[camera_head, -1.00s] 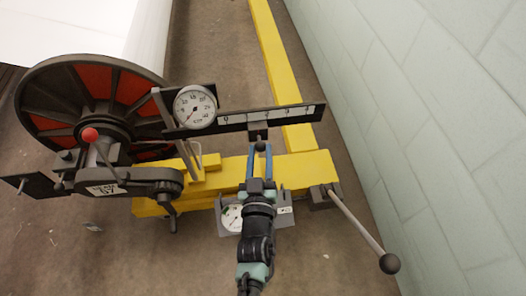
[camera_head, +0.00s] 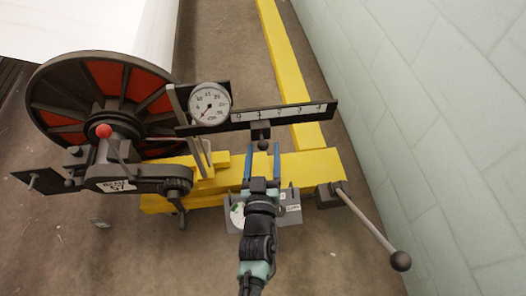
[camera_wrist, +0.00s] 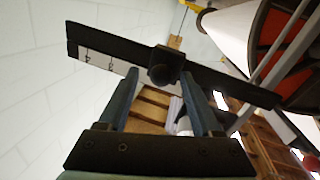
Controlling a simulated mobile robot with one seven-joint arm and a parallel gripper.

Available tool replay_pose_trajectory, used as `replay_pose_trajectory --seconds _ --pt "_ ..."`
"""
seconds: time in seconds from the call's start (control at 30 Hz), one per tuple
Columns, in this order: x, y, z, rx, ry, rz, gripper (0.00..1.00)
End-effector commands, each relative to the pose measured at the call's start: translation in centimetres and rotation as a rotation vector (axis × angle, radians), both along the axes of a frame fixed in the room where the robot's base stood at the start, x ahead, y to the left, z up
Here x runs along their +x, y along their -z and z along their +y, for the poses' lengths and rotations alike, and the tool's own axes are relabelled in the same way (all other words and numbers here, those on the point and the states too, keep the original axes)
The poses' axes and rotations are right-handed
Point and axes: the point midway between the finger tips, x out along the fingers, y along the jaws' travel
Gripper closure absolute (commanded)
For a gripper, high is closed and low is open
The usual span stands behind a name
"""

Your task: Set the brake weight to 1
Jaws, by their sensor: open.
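The brake weight is a small dark slider (camera_head: 261,126) with a round knob (camera_head: 264,147), hanging on the scale bar (camera_head: 318,111). It sits on the left-middle part of the white numbered strip, right of the 0; I cannot read which number it covers. My gripper (camera_head: 262,149) is open, with its blue fingers pointing up at the bar. The knob stands between the fingertips with a gap on each side. In the wrist view, the knob (camera_wrist: 163,72) shows between and just beyond the fingertips (camera_wrist: 160,82), in front of the bar (camera_wrist: 235,88).
A round dial gauge (camera_head: 209,103) stands at the bar's left end. A large black and red wheel (camera_head: 100,85) with a red-knobbed lever (camera_head: 104,131) is at left. A yellow beam (camera_head: 312,165) lies under the bar. A ball-ended lever (camera_head: 400,261) sticks out at lower right, near the pale wall (camera_head: 450,110).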

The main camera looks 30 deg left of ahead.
Motion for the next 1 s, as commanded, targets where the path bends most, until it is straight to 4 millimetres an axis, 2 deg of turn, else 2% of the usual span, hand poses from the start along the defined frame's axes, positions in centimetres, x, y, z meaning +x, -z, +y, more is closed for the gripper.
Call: replay_pose_trajectory --seconds 0.17,0.27,0.7,0.83,1.0 --pt "-0.4 -0.1 -0.1 0.000 -0.001 0.000 0.34" --pt "-1.4 -0.1 -0.5 0.000 -0.001 0.002 0.34" --pt "-9.6 -0.1 -4.0 -0.001 0.000 0.003 0.34" --pt "-11.1 -0.1 -4.6 -0.001 0.000 0.002 0.34" --pt "-11.9 -0.1 -5.0 0.000 0.000 0.000 0.34"
